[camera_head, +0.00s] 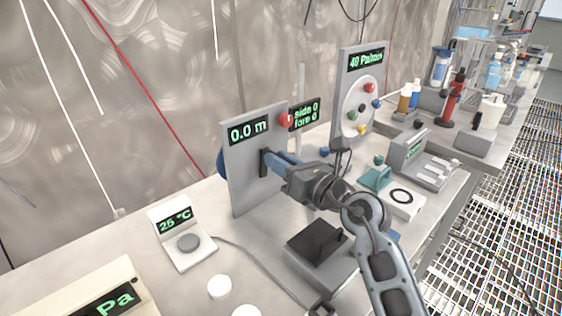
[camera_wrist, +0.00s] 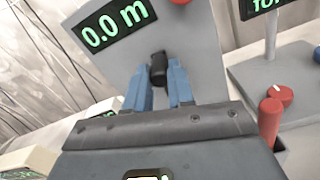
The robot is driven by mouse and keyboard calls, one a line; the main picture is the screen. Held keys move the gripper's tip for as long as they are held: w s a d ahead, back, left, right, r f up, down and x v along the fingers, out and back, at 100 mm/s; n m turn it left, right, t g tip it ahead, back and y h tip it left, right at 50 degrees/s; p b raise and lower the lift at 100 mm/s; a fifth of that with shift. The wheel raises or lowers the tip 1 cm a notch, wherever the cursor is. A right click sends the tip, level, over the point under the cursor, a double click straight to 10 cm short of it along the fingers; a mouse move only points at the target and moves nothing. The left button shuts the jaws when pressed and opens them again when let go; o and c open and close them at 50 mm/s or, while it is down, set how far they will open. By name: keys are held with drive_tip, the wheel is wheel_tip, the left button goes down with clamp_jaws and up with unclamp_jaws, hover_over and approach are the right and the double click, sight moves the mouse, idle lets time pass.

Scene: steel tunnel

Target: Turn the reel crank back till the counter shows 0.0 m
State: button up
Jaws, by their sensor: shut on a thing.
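The reel's upright grey panel (camera_head: 240,178) stands on the bench, and its counter (camera_head: 248,130) reads 0.0 m in green digits. The counter reads the same in the wrist view (camera_wrist: 114,25). The black crank handle (camera_wrist: 158,68) sits on the panel's face below the counter. It also shows in the head view (camera_head: 264,164). My gripper (camera_head: 272,160) has its blue fingers shut on the crank handle, one finger on each side in the wrist view (camera_wrist: 160,82). A blue rounded part (camera_head: 221,163) shows behind the panel's left edge; the rest of the reel is hidden.
A panel with coloured knobs (camera_head: 360,108) stands behind. A 25 °C display (camera_head: 175,222) and white caps (camera_head: 220,287) are in front. A dark-topped box (camera_head: 318,242) lies below my arm.

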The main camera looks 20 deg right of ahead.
clamp_jaws()
drive_tip(key=shift+r+p, duration=0.1)
drive_tip(key=shift+p, duration=0.25)
drive_tip(key=shift+w+d+f+m+p, duration=0.15)
drive_tip(key=shift+d+m+p, duration=0.25)
drive_tip(key=shift+m+p, duration=0.75)
drive_tip(key=shift+w+d+f+m+p, duration=0.1)
drive_tip(key=shift+d+f+m+p, duration=0.4)
drive_tip(key=shift+p, duration=1)
drive_tip(key=shift+w+d+r+m+p, duration=0.15)
drive_tip(key=shift+d+m+p, duration=0.1)
drive_tip(key=shift+m+p, duration=0.95)
drive_tip(key=o, duration=0.7)
unclamp_jaws()
drive_tip(key=shift+o, duration=0.2)
